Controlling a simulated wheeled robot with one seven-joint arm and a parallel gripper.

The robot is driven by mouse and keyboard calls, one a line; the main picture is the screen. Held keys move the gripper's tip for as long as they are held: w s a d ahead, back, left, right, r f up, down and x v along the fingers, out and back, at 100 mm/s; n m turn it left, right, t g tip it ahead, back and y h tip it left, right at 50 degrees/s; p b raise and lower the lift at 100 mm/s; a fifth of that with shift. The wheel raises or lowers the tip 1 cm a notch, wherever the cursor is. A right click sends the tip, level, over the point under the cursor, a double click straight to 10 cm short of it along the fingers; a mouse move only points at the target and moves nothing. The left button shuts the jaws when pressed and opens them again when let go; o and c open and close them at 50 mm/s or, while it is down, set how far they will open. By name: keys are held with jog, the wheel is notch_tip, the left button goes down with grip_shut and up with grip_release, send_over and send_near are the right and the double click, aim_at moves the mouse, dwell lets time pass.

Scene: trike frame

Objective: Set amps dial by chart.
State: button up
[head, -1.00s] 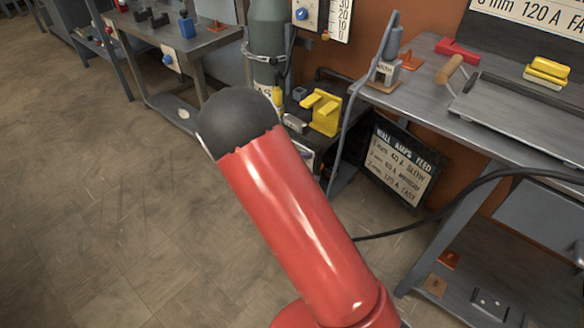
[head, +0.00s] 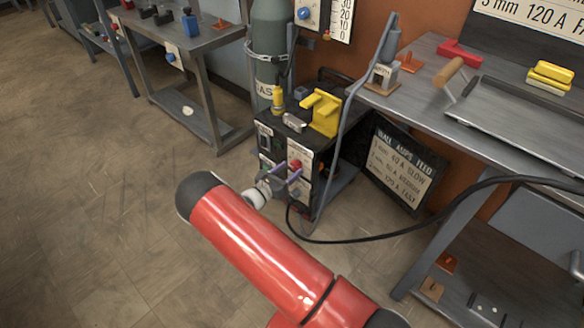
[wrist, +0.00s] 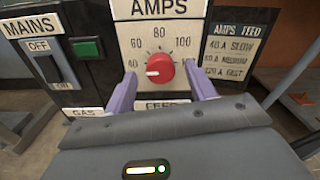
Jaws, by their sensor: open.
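The red amps dial (wrist: 160,70) sits on a white AMPS panel (wrist: 135,35) marked 40, 60, 80 and 100. Its white pointer points left, close to the 40 mark. My gripper (wrist: 161,78) is open, with purple fingers on either side of the dial; I cannot tell whether they touch it. In the head view my gripper (head: 284,173) is at the front of the dark welder (head: 268,128), by the red dial (head: 296,164). The chart board (head: 400,168) leans right of the welder, listing wall, amps and feed: 40 A slow, a medium line, 120 A fast.
A MAINS switch (wrist: 45,65) and green button (wrist: 87,48) are left of the dial. A FEED label (wrist: 167,105) is below it. A black cable (head: 380,238) runs right from the welder. A steel workbench (head: 430,105) stands right. The floor at left is clear.

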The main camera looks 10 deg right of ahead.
jog(key=shift+x, duration=1)
jog(key=shift+c, duration=0.5)
jog(key=c, duration=0.9)
